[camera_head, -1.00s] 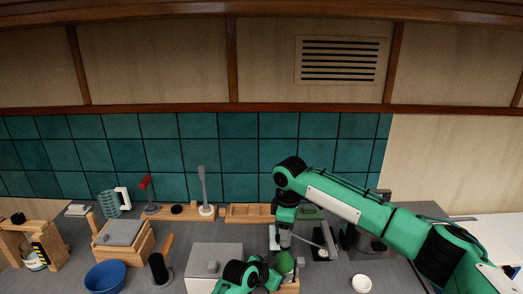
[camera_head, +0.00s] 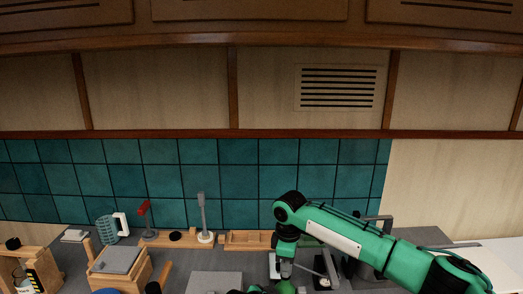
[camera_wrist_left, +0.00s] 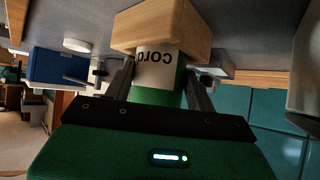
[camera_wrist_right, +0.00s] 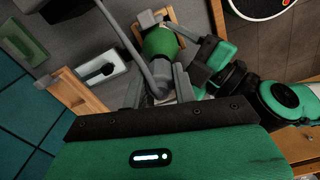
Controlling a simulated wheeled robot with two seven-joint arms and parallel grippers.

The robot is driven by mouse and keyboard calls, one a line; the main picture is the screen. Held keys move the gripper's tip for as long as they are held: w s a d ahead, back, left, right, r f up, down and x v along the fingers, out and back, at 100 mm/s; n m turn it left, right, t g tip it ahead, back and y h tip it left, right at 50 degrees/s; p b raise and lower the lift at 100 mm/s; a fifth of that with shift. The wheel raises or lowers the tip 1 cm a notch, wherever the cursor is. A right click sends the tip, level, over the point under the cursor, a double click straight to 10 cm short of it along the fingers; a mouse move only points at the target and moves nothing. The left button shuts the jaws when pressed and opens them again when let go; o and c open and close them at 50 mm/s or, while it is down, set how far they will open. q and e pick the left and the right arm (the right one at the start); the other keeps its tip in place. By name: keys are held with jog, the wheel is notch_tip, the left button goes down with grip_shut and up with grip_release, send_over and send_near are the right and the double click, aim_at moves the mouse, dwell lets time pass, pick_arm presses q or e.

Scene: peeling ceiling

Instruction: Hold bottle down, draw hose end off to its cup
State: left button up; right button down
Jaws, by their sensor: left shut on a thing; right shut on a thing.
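The green bottle (camera_head: 287,287) shows only its top at the lower edge of the head view. In the left wrist view the bottle (camera_wrist_left: 158,92), with a white label, stands at a wooden block (camera_wrist_left: 160,27). My left gripper (camera_wrist_left: 158,78) is shut around its body. In the right wrist view the bottle (camera_wrist_right: 160,42) is beyond my right gripper (camera_wrist_right: 160,92), which is shut on the grey hose's end (camera_wrist_right: 158,88). The hose (camera_wrist_right: 128,42) runs up past the bottle. In the head view my right gripper (camera_head: 286,269) is right above the bottle. A small pale round cup (camera_wrist_left: 77,45) shows in the left wrist view.
A wooden tray (camera_head: 250,240) lies behind my right gripper, against the teal tiles. A grey box (camera_head: 215,283) stands left of the bottle. Wooden stands and a brush fill the left counter. My right arm covers much of the right side.

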jog(key=shift+r, duration=3.4)
jog(key=w+d+f+m, duration=0.2)
jog(key=d+f+m, duration=0.35)
jog(key=d, duration=0.35)
jog(key=w+d+f+m, duration=0.2)
jog(key=d+f+m, duration=0.3)
jog(key=d, duration=0.4)
jog(key=s+d+f+m, duration=0.1)
jog(key=s+d+f, duration=0.5)
jog(key=d+f, duration=0.1)
jog(key=shift+d, duration=0.55)
jog(key=shift+f, duration=2.75)
